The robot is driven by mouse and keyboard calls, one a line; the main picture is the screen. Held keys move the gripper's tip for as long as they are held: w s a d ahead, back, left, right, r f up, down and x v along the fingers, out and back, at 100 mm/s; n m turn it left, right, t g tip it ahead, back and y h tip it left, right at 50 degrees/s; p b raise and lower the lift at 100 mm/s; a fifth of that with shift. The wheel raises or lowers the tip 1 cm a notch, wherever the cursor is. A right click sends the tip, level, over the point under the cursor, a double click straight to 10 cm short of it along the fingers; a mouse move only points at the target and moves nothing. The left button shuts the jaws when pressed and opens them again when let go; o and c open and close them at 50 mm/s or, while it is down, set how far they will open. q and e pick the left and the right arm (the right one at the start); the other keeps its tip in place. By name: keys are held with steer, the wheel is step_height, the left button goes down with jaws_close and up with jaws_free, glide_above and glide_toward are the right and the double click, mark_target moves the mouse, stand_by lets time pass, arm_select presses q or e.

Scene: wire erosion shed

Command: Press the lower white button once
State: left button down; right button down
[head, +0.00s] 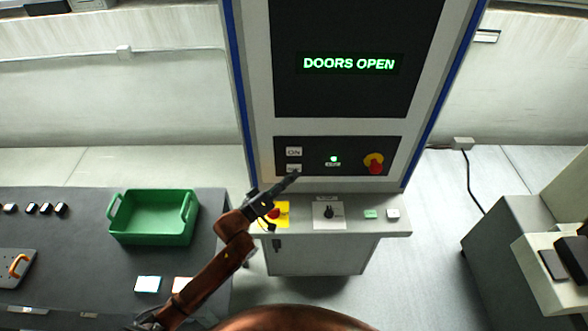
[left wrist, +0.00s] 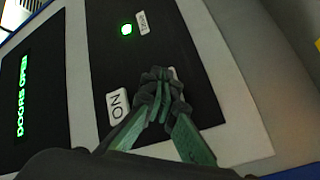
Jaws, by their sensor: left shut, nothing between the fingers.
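The lower white button (head: 292,167) sits on the dark control panel (head: 345,146) under the white ON button (head: 294,151). My left gripper (head: 294,175) is shut and empty, with its tip at the lower button's bottom edge and partly covering it. I cannot tell whether the tip touches the button. My right gripper is not in view.
A green light (head: 334,158) and a red emergency knob (head: 374,163) are on the same panel. The screen (head: 350,64) reads DOORS OPEN. Below, a shelf carries a dark rotary knob (head: 328,212) and small buttons. A green crate (head: 152,217) stands on the left table.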

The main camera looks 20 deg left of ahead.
arm_select(q)
steer(key=shift+w+a, duration=0.1)
steer(key=shift+w, duration=0.3)
stand_by(0.4)
steer(key=shift+s, duration=0.1)
steer(key=shift+s+d+p, duration=0.25)
steer(key=shift+s+p, duration=0.45)
steer(key=s+p, duration=0.1)
steer(key=s, duration=0.1)
steer(key=s+d+p, duration=0.1)
steer(key=s, duration=0.1)
steer(key=shift+s+d+p, duration=0.15)
steer(key=shift+s+p, duration=0.25)
